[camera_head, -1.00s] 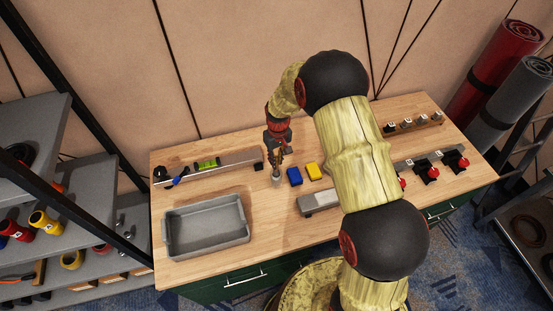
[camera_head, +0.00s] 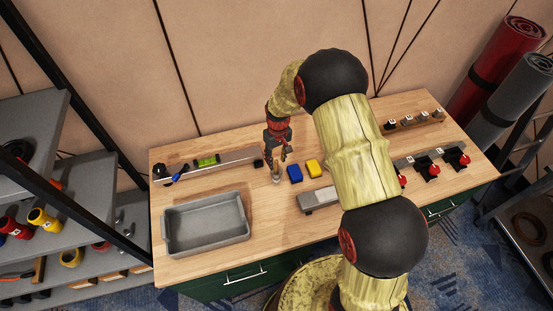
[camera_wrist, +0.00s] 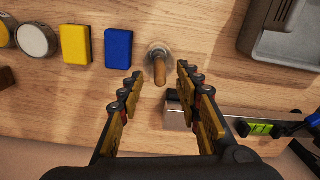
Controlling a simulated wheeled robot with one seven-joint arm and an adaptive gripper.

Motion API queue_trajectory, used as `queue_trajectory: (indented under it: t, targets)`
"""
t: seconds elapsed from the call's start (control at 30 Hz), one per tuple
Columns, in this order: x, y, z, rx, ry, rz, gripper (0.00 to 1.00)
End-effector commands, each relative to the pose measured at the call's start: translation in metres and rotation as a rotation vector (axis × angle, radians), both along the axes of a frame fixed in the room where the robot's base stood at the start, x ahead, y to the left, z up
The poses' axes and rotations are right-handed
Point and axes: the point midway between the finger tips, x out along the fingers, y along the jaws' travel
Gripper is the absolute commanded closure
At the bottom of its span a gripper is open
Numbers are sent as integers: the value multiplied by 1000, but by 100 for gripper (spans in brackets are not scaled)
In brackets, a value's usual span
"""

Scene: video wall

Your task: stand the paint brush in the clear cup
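The paint brush (camera_wrist: 160,72) shows as a brown wooden handle between my fingers in the wrist view. Its lower end is inside the small clear cup (camera_wrist: 157,50), and it appears to stand close to upright there. The cup (camera_head: 276,179) is on the bench just below my gripper in the head view. My gripper (camera_wrist: 160,76) is open, with a finger on each side of the handle and visible gaps to both. In the head view my gripper (camera_head: 279,157) also shows spread fingers. The bristles cannot be made out.
A blue block (camera_head: 295,174) and a yellow block (camera_head: 314,169) lie right of the cup. A grey tray (camera_head: 207,245) sits front left. A level with a green vial (camera_head: 207,162) lies behind it. Bare bench separates tray and cup.

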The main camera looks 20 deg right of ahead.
Motion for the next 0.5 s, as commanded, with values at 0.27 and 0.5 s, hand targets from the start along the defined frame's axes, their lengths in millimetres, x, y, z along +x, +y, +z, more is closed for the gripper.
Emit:
queue_trajectory:
  t: [0.27,0.5]
  targets:
    - [0,0,3,0,-1,0,66]
    - [1,-1,38,0,-3,0,66]
